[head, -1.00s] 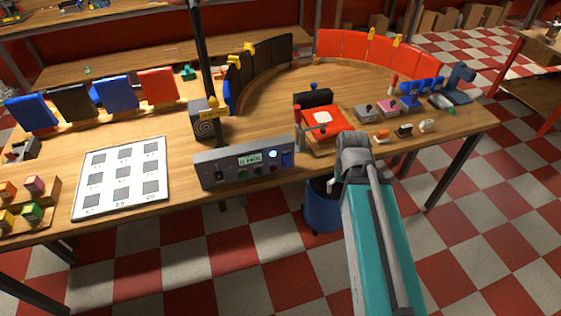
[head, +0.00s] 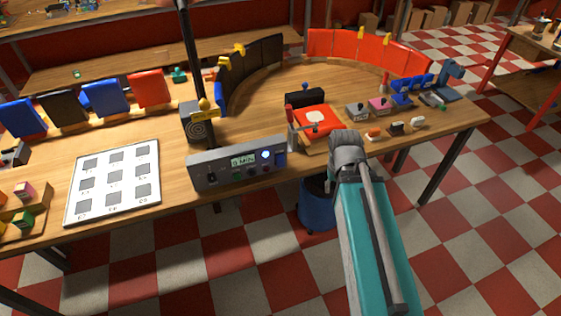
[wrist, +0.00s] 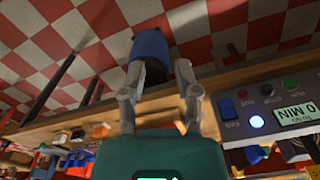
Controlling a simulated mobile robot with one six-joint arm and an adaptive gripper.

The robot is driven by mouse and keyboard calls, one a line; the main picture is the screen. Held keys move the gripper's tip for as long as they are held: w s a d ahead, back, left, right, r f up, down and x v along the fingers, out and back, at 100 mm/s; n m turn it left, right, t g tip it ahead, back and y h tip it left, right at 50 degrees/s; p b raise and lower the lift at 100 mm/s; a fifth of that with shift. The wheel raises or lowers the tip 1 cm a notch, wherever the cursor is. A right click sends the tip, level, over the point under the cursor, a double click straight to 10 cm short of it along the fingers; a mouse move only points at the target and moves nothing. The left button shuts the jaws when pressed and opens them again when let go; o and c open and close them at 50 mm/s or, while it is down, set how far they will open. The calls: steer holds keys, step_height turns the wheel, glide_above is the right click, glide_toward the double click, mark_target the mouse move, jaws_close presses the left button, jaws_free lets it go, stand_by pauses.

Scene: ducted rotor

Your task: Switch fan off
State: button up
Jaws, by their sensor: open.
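The grey control box (head: 235,166) stands at the front edge of the wooden table, left of my arm. At its right end is a blue rocker switch (head: 281,159), beside a lit round light (head: 266,155). The wrist view shows the box upside down at the right. There the blue switch (wrist: 228,108) has the label FAN under it, and the light (wrist: 256,122) glows. My gripper (wrist: 158,72) is open and empty, with both fingers apart from the box and the switch to their right. The head view does not clearly show the fingers.
A blue bin (head: 318,208) stands on the floor below the table edge; it shows beyond my fingers in the wrist view (wrist: 150,45). A red device (head: 313,120) and several small blocks sit on the table right of the box. A white card (head: 115,180) lies left.

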jaws_close()
stand_by(1.1)
